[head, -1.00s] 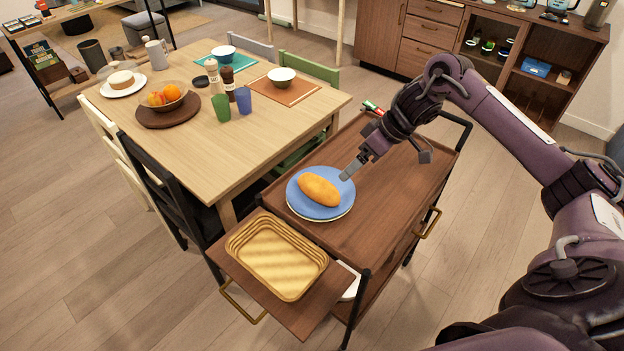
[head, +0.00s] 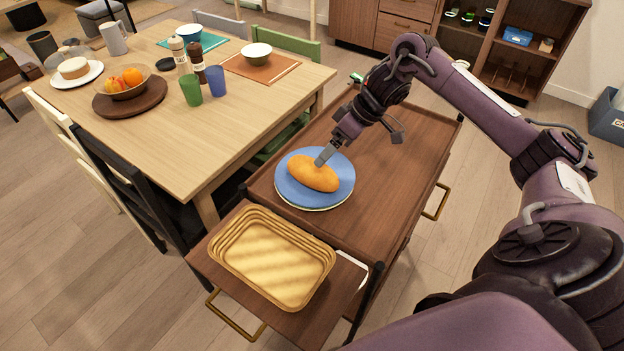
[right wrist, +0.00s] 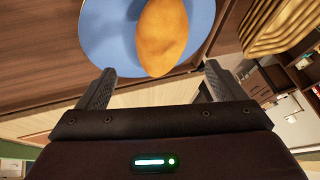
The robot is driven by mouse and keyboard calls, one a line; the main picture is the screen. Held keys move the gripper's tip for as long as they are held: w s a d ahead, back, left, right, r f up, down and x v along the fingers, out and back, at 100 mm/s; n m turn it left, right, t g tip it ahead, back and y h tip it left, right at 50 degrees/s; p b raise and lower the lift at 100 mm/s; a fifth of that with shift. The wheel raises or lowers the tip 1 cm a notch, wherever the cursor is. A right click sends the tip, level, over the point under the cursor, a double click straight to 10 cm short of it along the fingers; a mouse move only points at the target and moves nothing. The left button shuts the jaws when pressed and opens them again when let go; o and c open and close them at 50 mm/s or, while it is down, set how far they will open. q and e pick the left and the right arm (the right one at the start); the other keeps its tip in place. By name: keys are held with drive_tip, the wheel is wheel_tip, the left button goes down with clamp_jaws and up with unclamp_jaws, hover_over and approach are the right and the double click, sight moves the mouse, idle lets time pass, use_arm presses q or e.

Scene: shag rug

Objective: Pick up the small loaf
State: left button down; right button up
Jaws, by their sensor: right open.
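The small loaf (head: 313,173) is orange-brown and oval. It lies on a blue plate (head: 338,190) on top of the wooden cart. In the right wrist view the loaf (right wrist: 162,38) shows ahead of and partly between the fingers, with the blue plate (right wrist: 103,30) around it. My right gripper (head: 322,160) is at the loaf's upper right side in the head view, close above the plate. In the right wrist view my right gripper (right wrist: 155,85) has its fingers wide apart with nothing held. Whether a fingertip touches the loaf I cannot tell. My left gripper is not in view.
The cart top (head: 395,165) is clear right of the plate. A dining table (head: 235,135) with cups, bowls and a fruit bowl stands at the left, with a black chair (head: 125,185) beside it.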

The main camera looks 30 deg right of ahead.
sight(313, 173)
drive_tip(key=shift+x, duration=0.75)
drive_tip(key=p+x, duration=0.1)
drive_tip(key=x, duration=0.4)
drive_tip(key=shift+s+a+f, duration=0.1)
drive_tip(key=shift+a+f, duration=0.1)
drive_tip(key=shift+f, duration=0.05)
drive_tip(key=shift+a+f, duration=0.1)
drive_tip(key=shift+f, duration=0.15)
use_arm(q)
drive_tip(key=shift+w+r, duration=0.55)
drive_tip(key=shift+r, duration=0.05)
use_arm(e)
drive_tip(key=shift+c, duration=0.4)
drive_tip(key=c, duration=1)
drive_tip(key=shift+r, duration=0.2)
drive_tip(key=shift+c, duration=0.2)
